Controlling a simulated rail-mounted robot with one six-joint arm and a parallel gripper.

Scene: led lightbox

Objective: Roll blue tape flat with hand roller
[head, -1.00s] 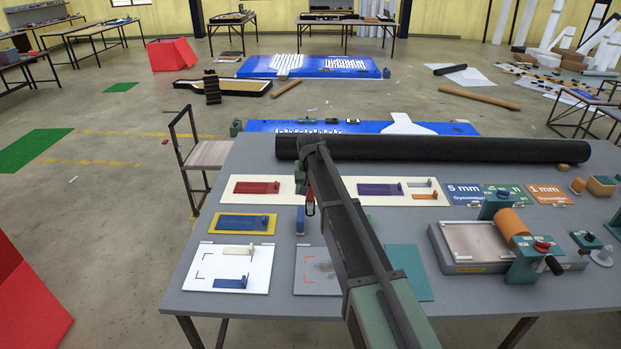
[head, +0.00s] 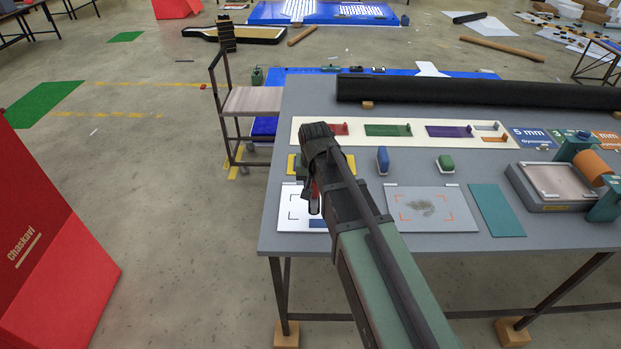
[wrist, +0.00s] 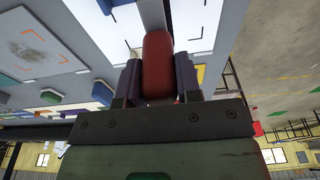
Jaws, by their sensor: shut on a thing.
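My gripper (head: 314,203) hangs over the white sheet (head: 291,214) at the table's front left. In the wrist view my gripper (wrist: 158,72) is shut on the red handle of the hand roller (wrist: 157,55), with a dark finger on each side. A grey shaft runs on from the handle toward the sheet; the roller's far end is out of view. A small part of the blue tape (head: 318,223) shows on the sheet; my arm hides the rest. A blue edge also shows at the top of the wrist view. I cannot tell whether the roller touches the tape.
Right of the sheet lie a grey smudged plate (head: 446,222) and a teal mat (head: 497,210). Blue (head: 383,160) and green (head: 445,164) blocks stand behind the plate. A long board with coloured strips (head: 298,138) and a black roll (head: 470,93) lie farther back.

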